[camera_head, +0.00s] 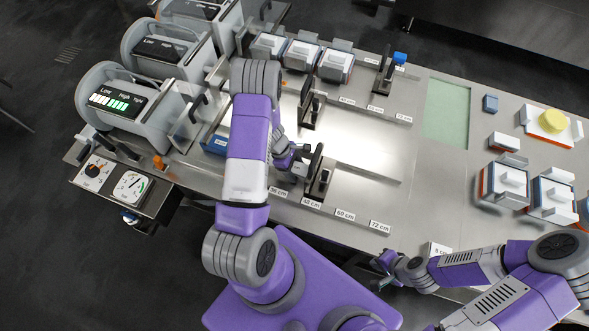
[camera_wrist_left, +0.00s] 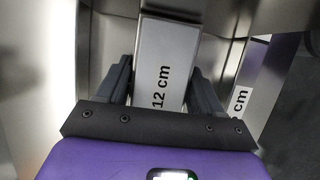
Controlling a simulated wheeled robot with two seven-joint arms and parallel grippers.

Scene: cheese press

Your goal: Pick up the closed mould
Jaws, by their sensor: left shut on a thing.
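My left gripper (camera_head: 299,165) is low over the front lane of the steel table, beside an upright dark stop (camera_head: 322,178). In the left wrist view its two dark fingers (camera_wrist_left: 161,75) are on either side of a pale grey block marked "12 cm" (camera_wrist_left: 163,60), and it is shut on this block. A blue-edged mould (camera_head: 214,145) lies at the left end of the front lane, partly hidden behind my left arm. Several white lidded moulds (camera_head: 302,54) with grey handles stand in the back lane. My right gripper (camera_head: 386,272) is off the table's front edge, its fingers too small to judge.
Rails with cm labels (camera_head: 345,214) separate the lanes. A green mat (camera_head: 446,112) lies right of centre. More moulds (camera_head: 508,183) and a yellow round piece (camera_head: 553,120) are at the right.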

